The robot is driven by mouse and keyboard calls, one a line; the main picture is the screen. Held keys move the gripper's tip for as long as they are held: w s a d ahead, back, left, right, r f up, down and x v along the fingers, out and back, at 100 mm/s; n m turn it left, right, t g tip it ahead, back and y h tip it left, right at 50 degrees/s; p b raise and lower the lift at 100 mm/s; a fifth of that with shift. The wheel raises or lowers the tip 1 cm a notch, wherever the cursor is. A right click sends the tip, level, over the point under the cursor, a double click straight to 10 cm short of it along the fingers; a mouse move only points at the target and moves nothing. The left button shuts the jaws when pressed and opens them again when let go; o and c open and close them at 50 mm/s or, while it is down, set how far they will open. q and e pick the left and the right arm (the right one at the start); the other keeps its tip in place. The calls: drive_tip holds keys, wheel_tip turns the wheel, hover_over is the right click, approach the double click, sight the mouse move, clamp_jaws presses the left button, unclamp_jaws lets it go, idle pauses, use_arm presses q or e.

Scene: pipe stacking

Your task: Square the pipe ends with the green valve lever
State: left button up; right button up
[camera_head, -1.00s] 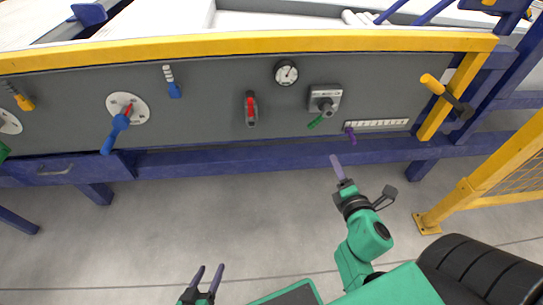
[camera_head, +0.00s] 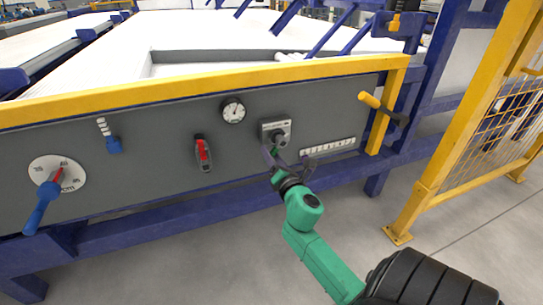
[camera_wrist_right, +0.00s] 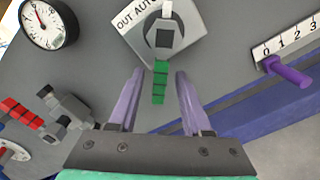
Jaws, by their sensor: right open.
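The green valve lever (camera_wrist_right: 160,82) hangs down from a grey square plate (camera_wrist_right: 165,30) with a dark knob, lettered "OUT AUTO", in the right wrist view. My right gripper (camera_wrist_right: 158,85) is open, its two purple fingers on either side of the lever with gaps visible on both sides. In the head view my right gripper (camera_head: 272,157) is at the plate (camera_head: 275,131) and hides most of the lever. My left gripper is out of the head view.
A round gauge (camera_head: 232,110), a red-handled switch (camera_head: 203,152) and a blue lever (camera_head: 42,205) sit on the same grey panel. A purple slider on a numbered scale (camera_wrist_right: 290,75) is to the right. A yellow handle (camera_head: 382,108) sticks out at the panel's right end.

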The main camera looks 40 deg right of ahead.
drive_tip(key=shift+w, duration=0.1)
drive_tip(key=shift+c, duration=0.3)
clamp_jaws()
idle(1.1)
